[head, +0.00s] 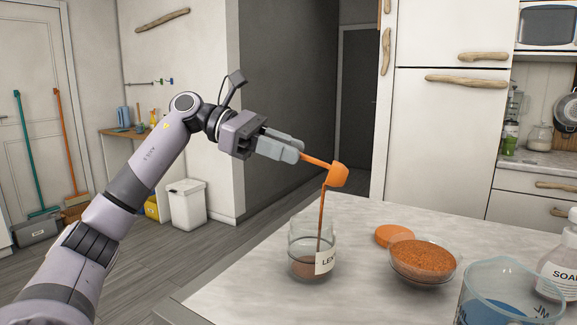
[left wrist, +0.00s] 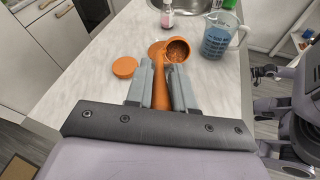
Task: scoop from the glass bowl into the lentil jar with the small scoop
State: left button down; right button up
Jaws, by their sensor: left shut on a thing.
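My left gripper (head: 290,150) is shut on the handle of the small orange scoop (head: 338,175), held above the counter. In the left wrist view the scoop (left wrist: 178,50) shows its cup, with some brownish-orange contents inside. The scoop is tilted, and a thin orange-brown stream falls from it into the lentil jar (head: 298,245). The jar is clear glass with a white label, partly cut off to "LE", and a low layer of lentils at the bottom. The glass bowl (head: 422,278), full of orange lentils, stands to the right of the jar.
An orange lid (head: 394,235) lies behind the bowl; it also shows in the left wrist view (left wrist: 124,67). A measuring jug with blue liquid (head: 508,295) and a soap bottle (head: 560,262) stand at the right. The counter's left part (head: 235,290) is clear.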

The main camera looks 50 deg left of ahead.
pick_arm(q)
jog(key=shift+s+a+f+t+h+b, duration=0.15)
jog(key=shift+f+t+h+b, duration=0.3)
jog(key=shift+b, duration=0.5)
jog(key=b, duration=0.2)
jog(key=f+h+b, duration=0.1)
jog(key=b, duration=0.1)
jog(key=shift+s+a+t, duration=0.2)
jog(key=shift+a+t, duration=0.1)
jog(key=shift+t, duration=0.05)
pick_arm(e)
notch_tip(320, 180, down, 9)
jog(key=b, duration=0.4)
pick_arm(q)
notch_tip(320, 180, down, 3)
jog(key=t+h+b, duration=0.3)
jog(key=h+b, duration=0.2)
jog(key=b, duration=0.3)
jog(key=shift+s+a, duration=0.1)
jog(key=shift+a, duration=0.05)
pick_arm(e)
jog(key=w+a+r+n+t+y, duration=0.1)
jog(key=w+a+y, duration=0.1)
jog(key=a, duration=0.5)
jog(key=shift+w+r+y, duration=0.4)
jog(key=shift+w, duration=0.45)
pick_arm(q)
jog(key=shift+r, duration=0.1)
